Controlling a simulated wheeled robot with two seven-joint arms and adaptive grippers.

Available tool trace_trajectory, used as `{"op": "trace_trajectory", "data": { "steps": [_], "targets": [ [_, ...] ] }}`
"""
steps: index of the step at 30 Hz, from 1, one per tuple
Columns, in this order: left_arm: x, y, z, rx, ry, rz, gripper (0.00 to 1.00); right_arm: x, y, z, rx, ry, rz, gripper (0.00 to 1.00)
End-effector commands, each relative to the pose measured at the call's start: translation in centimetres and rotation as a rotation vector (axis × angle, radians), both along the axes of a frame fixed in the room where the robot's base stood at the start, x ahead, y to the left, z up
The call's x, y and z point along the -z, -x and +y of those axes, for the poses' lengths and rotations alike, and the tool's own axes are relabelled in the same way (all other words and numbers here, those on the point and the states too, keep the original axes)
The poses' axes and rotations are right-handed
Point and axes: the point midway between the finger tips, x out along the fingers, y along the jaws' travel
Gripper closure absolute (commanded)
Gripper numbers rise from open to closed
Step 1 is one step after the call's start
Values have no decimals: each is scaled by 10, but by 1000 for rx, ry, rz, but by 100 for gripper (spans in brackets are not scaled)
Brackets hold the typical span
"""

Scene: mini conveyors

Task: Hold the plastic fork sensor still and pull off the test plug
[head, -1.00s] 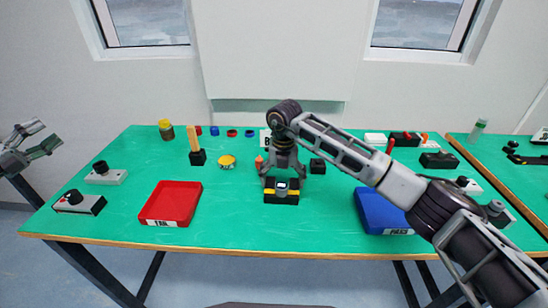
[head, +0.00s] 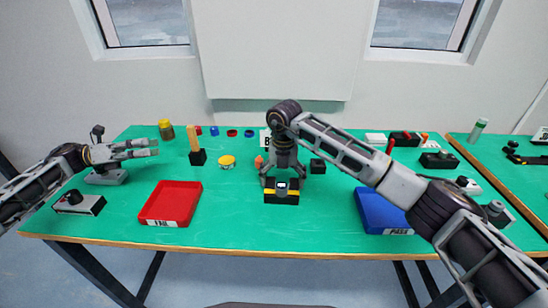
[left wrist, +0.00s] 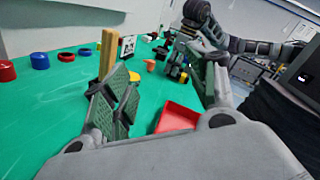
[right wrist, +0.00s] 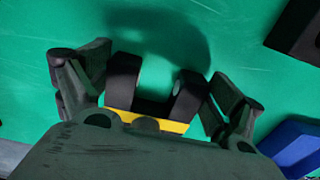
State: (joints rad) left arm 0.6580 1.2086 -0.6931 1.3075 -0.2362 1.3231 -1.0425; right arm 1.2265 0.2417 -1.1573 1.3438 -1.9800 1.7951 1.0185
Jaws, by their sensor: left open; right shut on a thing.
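The fork sensor shows as a black U-shaped body (right wrist: 124,80) with a yellow strip (right wrist: 170,126) in the right wrist view. In the head view its black and yellow block (head: 270,197) sits near the table's middle. My right gripper (head: 283,182) points down over it, shut on the sensor, with one finger on each side. A small grey piece (head: 281,187) shows between the fingers; I cannot tell whether it is the test plug. My left gripper (head: 155,148) is open and empty, above the table's left side, well apart from the sensor.
A red tray (head: 150,213) lies left of the sensor and a blue tray (head: 372,217) right of it. A wooden post on a black base (head: 197,158) and a yellow-topped part (head: 227,162) stand between my left gripper and the sensor. The front middle is clear.

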Motion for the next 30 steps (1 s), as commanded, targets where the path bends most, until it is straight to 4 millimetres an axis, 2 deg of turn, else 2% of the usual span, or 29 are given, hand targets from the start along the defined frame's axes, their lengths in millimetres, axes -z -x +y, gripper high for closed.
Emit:
{"op": "trace_trajectory", "data": {
  "steps": [1,3,15,24,30],
  "targets": [
    [0,1,-17,40,-25,-33,42,4,2,0,-2,4,8,38],
    [2,4,-39,93,-66,-81,42,4,2,0,-2,4,7,38],
    [9,25,-150,400,-296,-385,42,4,2,0,-2,3,7,38],
    [11,45,-218,635,-468,-648,42,4,2,0,-1,3,7,38],
    [10,57,-255,790,-585,-837,42,4,2,0,-1,3,7,38]
  ]
}}
